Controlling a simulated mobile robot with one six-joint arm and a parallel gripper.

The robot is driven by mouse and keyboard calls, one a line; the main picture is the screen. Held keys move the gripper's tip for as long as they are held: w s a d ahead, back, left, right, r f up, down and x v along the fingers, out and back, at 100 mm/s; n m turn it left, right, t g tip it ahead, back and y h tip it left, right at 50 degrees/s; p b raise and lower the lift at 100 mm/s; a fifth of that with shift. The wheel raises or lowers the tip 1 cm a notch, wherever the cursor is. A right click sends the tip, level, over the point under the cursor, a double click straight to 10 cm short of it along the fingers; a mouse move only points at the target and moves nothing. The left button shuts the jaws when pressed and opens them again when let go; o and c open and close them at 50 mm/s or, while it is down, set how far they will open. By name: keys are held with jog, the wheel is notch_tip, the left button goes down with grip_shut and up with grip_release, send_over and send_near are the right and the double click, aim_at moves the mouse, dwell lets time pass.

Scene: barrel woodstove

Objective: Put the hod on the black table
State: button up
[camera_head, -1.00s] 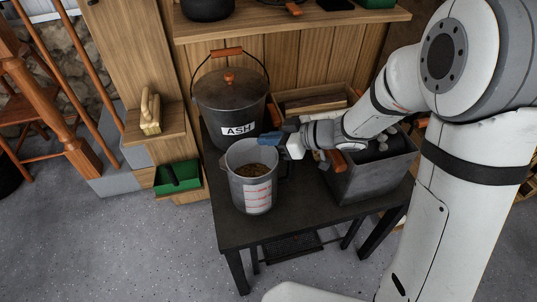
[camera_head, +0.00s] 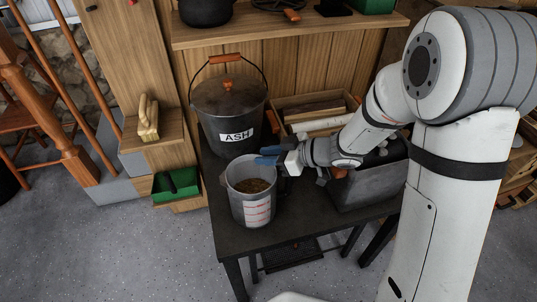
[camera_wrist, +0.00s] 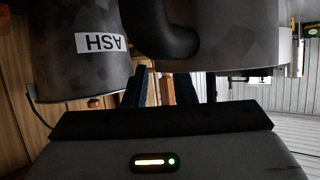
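The hod, which I take to be the grey metal bucket with red marks and brown contents (camera_head: 257,210), appears to stand upright on the front left part of the black table (camera_head: 300,235). In the wrist view, which is upside down, its grey wall (camera_wrist: 235,35) and dark curved handle (camera_wrist: 160,30) fill the top. My gripper (camera_head: 268,157), with blue fingers, is at the hod's upper right edge. In the wrist view its fingers (camera_wrist: 173,90) are spread apart, with the handle outside the gap between them and an orange piece seen beyond.
The lidded ASH bucket (camera_head: 230,110) stands close behind the hod. A dark grey bin (camera_head: 365,185) and a wooden box (camera_head: 315,106) stand to the right on the table. A shelf (camera_head: 300,28) runs above the back. The table's front strip is clear.

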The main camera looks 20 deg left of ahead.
jog(key=shift+r, duration=0.1)
jog(key=w+p+v, duration=0.1)
jog(key=p+v, duration=0.2)
jog(key=v, duration=0.9)
jog(key=w+d+m+t+h, duration=0.1)
jog(key=w+d+r+m+t+h, duration=0.1)
jog(key=w+t, duration=0.1)
jog(key=w+d+r+t+h, duration=0.1)
jog(key=w+t, duration=0.1)
jog(key=shift+w+d+r+m, duration=0.2)
jog(key=shift+d+m, duration=0.2)
jog(key=w+d+r+m+t+h, duration=0.2)
jog(key=d+r+m+t+h, duration=0.2)
jog(key=d+m+h, duration=0.5)
jog(key=s+d+m+g+h, duration=0.1)
jog(key=s+d+g+h, duration=0.1)
jog(key=s+d, duration=0.45)
jog(key=s+m+g+y, duration=0.1)
jog(key=s+m+g, duration=0.3)
jog(key=s, duration=1.1)
jog(key=shift+f+g, duration=0.2)
jog(key=shift+g, duration=0.8)
